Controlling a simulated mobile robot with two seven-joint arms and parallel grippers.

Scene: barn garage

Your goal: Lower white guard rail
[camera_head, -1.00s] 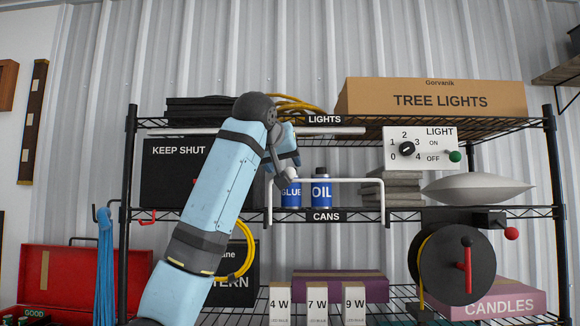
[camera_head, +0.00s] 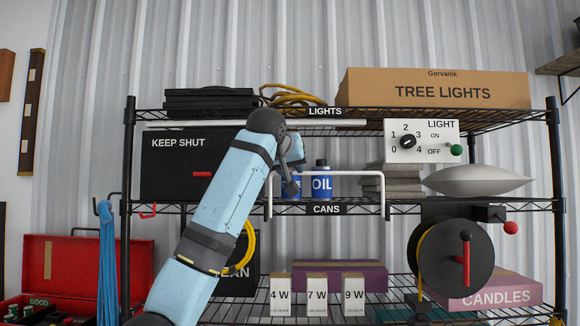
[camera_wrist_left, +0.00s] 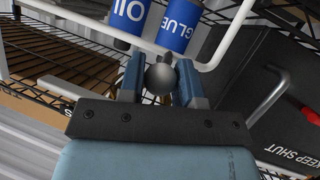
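The white guard rail (camera_head: 345,173) is a thin U-shaped bar standing raised in front of the middle shelf marked CANS. Its top bar crosses in front of a blue OIL can (camera_head: 321,185) and a blue GLUE can (camera_wrist_left: 180,31). My left gripper (camera_head: 292,188) is at the rail's left part, in front of the GLUE can, which it mostly hides. In the left wrist view, the gripper's fingers (camera_wrist_left: 160,66) are apart, with a grey ball (camera_wrist_left: 160,79) between them, close to the rail. I cannot tell whether they touch the ball. My right gripper is not in view.
A black KEEP SHUT box (camera_head: 165,172) stands left of the cans. Grey slabs (camera_head: 392,182) and a light-control panel (camera_head: 421,141) are to the right. The LIGHTS shelf (camera_head: 480,125) is above. A black reel (camera_head: 455,261) hangs at the lower right.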

